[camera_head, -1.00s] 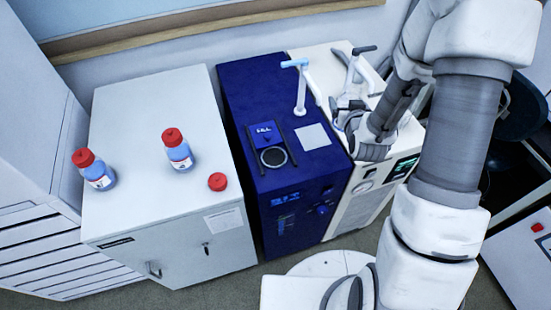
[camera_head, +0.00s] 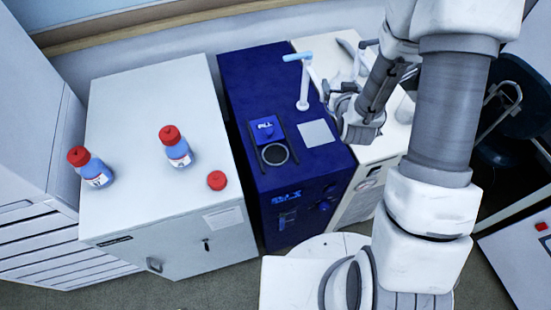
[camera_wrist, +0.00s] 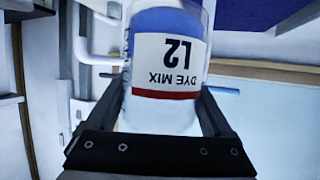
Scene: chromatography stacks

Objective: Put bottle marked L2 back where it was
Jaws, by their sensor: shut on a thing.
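The bottle marked L2 (camera_wrist: 166,65) fills the middle of the wrist view. Its white label reads "DYE MIX L2" upside down in that view, with blue liquid showing beyond the label. My gripper (camera_wrist: 163,108) is shut on it, one finger on each side. In the head view my gripper (camera_head: 340,98) is above the right part of the blue unit, near the cream unit; the held bottle cannot be made out there. Two similar red-capped bottles with blue liquid, a left one (camera_head: 98,180) and a right one (camera_head: 179,156), stand upright on the white cabinet (camera_head: 150,110).
A loose red cap (camera_head: 217,180) lies on the cabinet's front right. The blue unit (camera_head: 250,88) carries a round dark plate (camera_head: 275,154) and a pale post with an arm (camera_head: 303,92). The cream unit (camera_head: 390,148) stands to its right. The cabinet's back is clear.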

